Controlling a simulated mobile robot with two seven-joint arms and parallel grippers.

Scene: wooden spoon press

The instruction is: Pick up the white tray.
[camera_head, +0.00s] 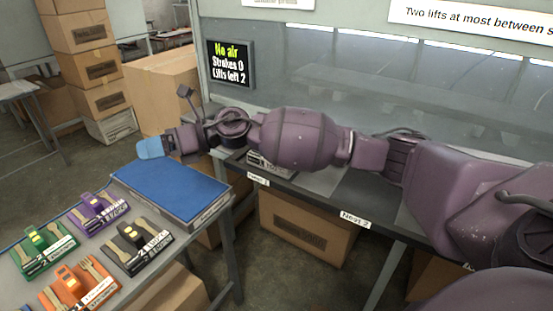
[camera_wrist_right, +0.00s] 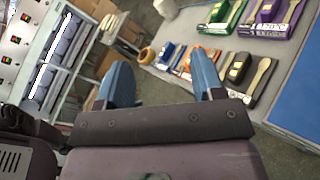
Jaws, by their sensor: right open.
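No tray that is clearly white shows in either view. In the head view, a pale block with dark lettering (camera_head: 268,166) sits near the Nest 1 label, mostly hidden behind my right arm; I cannot tell if it is the white tray. My right gripper (camera_head: 150,147) is at the far left end of its arm, above the back edge of the blue-topped surface. In the right wrist view, the gripper (camera_wrist_right: 163,80) has its two blue fingers wide apart with nothing between them. My left gripper is not in view.
Green (camera_head: 43,248), purple (camera_head: 99,212), orange (camera_head: 78,285) and black (camera_head: 138,243) trays with wooden utensils stand on the left table. A blue pad (camera_head: 172,188) lies behind them. A sign (camera_head: 230,64) reads "No air, Strokes 0, Lifts left 2". The Nest 2 label (camera_head: 355,219) marks the bench edge.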

